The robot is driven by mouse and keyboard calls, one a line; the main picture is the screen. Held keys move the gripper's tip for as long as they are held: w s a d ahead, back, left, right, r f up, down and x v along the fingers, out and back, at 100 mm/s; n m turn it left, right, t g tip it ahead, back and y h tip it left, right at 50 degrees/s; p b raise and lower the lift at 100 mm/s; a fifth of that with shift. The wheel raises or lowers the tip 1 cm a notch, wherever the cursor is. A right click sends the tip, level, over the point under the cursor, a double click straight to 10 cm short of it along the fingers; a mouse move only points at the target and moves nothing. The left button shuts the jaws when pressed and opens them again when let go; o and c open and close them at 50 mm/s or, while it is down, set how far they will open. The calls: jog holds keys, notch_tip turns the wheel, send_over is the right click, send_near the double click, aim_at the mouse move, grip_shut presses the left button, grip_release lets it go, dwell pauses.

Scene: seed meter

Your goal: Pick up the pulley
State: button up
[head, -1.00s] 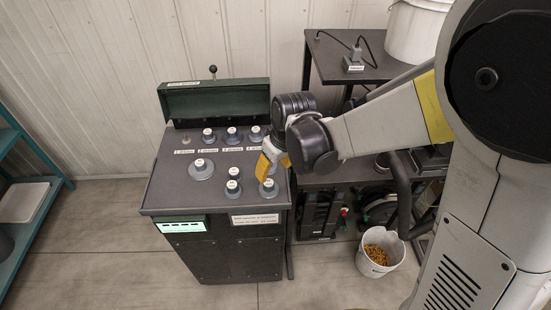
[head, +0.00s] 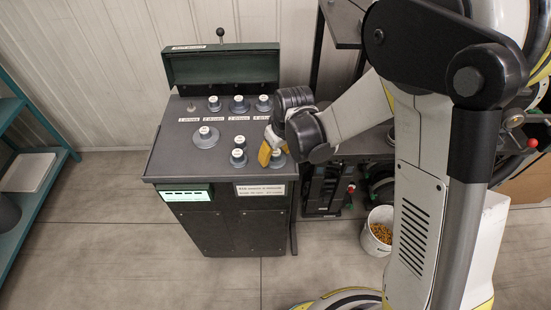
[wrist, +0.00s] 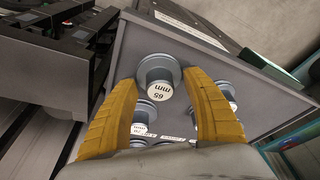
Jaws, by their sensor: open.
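Several grey stepped pulleys with white labels sit on the dark top of the console (head: 165,160). The pulley nearest my gripper (head: 271,150) is at the console's front right corner; this pulley (head: 278,160) is partly hidden by my fingers in the head view. In the wrist view a pulley (wrist: 157,70) marked "65 mm" lies beyond and between the two yellow fingers of my gripper (wrist: 161,85). The fingers are open and spread, with nothing visibly held. I cannot tell whether they touch the pulley.
Close by stand two small pulleys (head: 238,150) and a wide pulley (head: 206,136). A white bucket (head: 377,232) is on the floor at right.

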aim_at(276, 152)
grip_shut()
jog(key=shift+r, duration=0.1)
notch_tip(276, 152, up, 5)
jog(key=shift+d+f+p, duration=0.1)
jog(key=shift+f+p, duration=0.05)
jog(key=shift+p, duration=1.05)
jog(key=s+d+r+p, duration=0.3)
jog(key=d+r+p, duration=0.3)
jog(key=d+r, duration=0.4)
jog(key=shift+s+d+r, duration=0.25)
jog(key=shift+s+d, duration=0.05)
jog(key=shift+d, duration=0.15)
